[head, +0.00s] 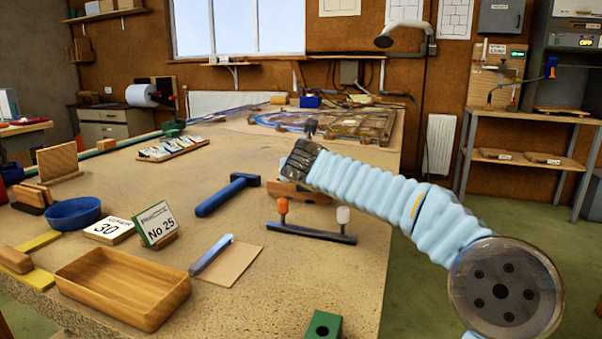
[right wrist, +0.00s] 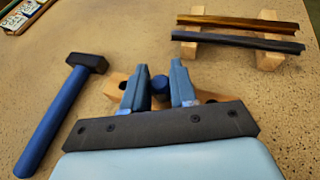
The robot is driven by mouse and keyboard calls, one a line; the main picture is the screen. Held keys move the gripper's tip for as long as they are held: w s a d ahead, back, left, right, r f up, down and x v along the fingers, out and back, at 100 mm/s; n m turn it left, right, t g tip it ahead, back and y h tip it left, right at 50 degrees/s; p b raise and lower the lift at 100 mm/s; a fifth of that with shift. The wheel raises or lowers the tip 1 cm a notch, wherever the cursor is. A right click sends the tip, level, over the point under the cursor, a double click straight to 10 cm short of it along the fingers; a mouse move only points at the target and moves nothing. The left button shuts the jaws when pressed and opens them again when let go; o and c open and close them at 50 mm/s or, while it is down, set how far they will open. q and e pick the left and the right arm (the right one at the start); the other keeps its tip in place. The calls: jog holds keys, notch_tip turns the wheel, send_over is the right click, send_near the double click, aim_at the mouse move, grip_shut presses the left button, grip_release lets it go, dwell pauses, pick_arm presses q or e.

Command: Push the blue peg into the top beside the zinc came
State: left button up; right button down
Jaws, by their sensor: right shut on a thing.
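My right gripper (right wrist: 159,92) is shut on the blue peg (right wrist: 159,88); the peg's round top shows between the two blue fingers in the right wrist view. Under it is a pale wooden block (right wrist: 117,87) with a dark hole to the right of the fingers. The block also shows in the head view (head: 284,190), partly behind my right arm. Whether the peg sits in the block is hidden. Beyond, a brassy strip (right wrist: 236,22) and a dark grey strip (right wrist: 238,41) lie across two wooden supports; I cannot tell which is zinc. My left gripper is out of view.
A blue-handled hammer (right wrist: 52,118) lies left of the block. A dark bar (head: 310,234) with orange and white knobs lies nearer. A leaded panel (head: 345,122) lies at the far end of the bench. A wooden tray (head: 125,290) and blue bowl (head: 73,213) are at left.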

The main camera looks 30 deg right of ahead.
jog(key=shift+r, duration=0.85)
dwell(0.8)
jog(key=shift+r, duration=1.65)
